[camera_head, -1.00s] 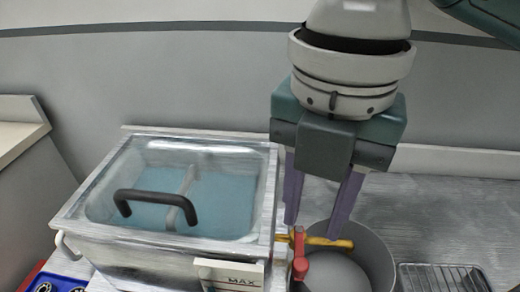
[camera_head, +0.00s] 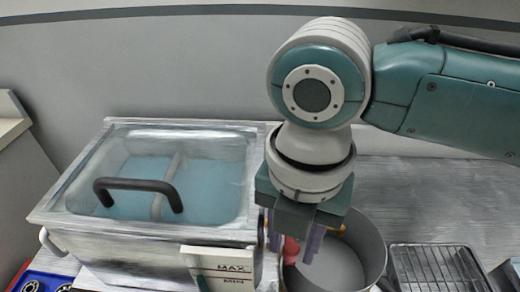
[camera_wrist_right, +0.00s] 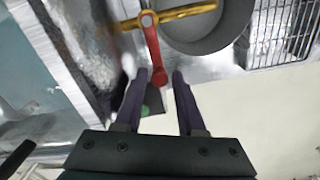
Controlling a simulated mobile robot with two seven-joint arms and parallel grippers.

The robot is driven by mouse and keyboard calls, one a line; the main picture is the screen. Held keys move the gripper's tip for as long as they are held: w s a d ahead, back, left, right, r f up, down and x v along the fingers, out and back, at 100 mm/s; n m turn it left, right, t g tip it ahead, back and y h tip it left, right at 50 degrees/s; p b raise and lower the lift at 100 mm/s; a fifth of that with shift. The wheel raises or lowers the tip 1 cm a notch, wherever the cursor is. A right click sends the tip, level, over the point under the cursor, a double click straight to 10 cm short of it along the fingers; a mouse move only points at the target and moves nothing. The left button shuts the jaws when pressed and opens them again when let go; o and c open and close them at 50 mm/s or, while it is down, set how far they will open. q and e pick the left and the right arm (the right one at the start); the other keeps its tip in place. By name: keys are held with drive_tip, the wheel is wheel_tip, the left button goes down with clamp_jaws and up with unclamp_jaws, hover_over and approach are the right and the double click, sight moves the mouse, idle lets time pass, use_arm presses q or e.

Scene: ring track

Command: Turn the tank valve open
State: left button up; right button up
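The tank (camera_head: 150,232) is a metal box with a clear lid, a dark handle and blue liquid inside. Its valve has a red lever (camera_wrist_right: 152,45) on a yellow pipe (camera_wrist_right: 185,12); in the head view the red part (camera_head: 291,251) shows only partly behind my gripper. My right gripper (camera_head: 293,243) is open, its purple fingers pointing down over the valve. In the right wrist view the lever's rounded end lies between the fingertips of the gripper (camera_wrist_right: 160,75), with gaps visible at both sides. I do not see my left gripper.
A round grey pot (camera_head: 362,255) stands under the pipe, right of the tank. A wire rack (camera_head: 437,268) is farther right. A blue tray (camera_head: 40,281) lies at the lower left. A gauge plate marked MAX and MIN (camera_head: 220,266) is on the tank's front.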

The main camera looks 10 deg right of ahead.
clamp_jaws()
idle(1.3)
